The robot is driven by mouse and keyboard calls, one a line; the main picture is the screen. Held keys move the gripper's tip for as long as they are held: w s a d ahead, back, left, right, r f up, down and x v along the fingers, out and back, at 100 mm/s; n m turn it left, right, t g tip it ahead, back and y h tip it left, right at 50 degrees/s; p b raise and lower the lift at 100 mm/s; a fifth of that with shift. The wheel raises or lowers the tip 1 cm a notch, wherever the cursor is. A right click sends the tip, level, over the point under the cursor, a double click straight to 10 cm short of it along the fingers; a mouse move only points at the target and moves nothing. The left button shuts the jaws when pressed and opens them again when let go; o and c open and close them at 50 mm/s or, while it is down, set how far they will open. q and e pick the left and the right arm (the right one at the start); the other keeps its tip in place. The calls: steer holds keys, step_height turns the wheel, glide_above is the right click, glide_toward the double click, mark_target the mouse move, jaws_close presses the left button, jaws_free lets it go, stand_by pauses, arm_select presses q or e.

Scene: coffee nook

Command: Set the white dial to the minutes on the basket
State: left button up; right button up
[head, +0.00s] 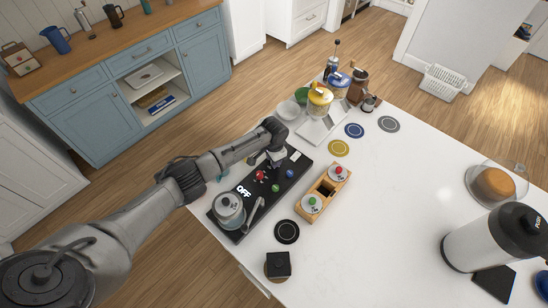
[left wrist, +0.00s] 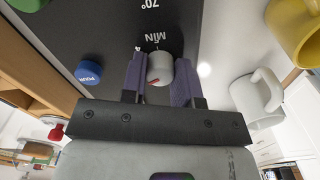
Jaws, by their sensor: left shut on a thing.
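The white dial (left wrist: 158,68) shows in the left wrist view, set in a black panel with "MIN" lettering beside it. A red mark on the dial points to the lower left of that picture. My left gripper (left wrist: 160,80) is shut on the dial, one finger on each side. In the head view my left gripper (head: 276,160) is at the far end of the black panel (head: 243,222) and hides the dial. A white basket (head: 443,82) stands on the floor at the upper right; I can read no minutes on it. My right gripper is not in view.
A blue button (left wrist: 88,73) sits beside the dial. A metal kettle (head: 230,207) stands on the panel's near end. A wooden holder (head: 323,193) with two round pieces stands to the right. Jars (head: 320,99) stand beyond. The white counter's (head: 390,205) middle is clear.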

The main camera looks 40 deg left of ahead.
arm_select(q)
steer(key=m, duration=0.3)
steer(key=shift+m, duration=0.4)
steer(key=m, duration=0.2)
steer(key=shift+m, duration=0.4)
steer(key=m, duration=0.7)
steer(key=shift+w+b, duration=0.1)
steer(key=shift+b, duration=0.2)
steer(key=m+b, duration=0.1)
steer(key=m, duration=0.6)
steer(key=shift+r+m+b, duration=0.1)
steer(key=shift+m+b, duration=0.45)
steer(key=shift+m, duration=0.95)
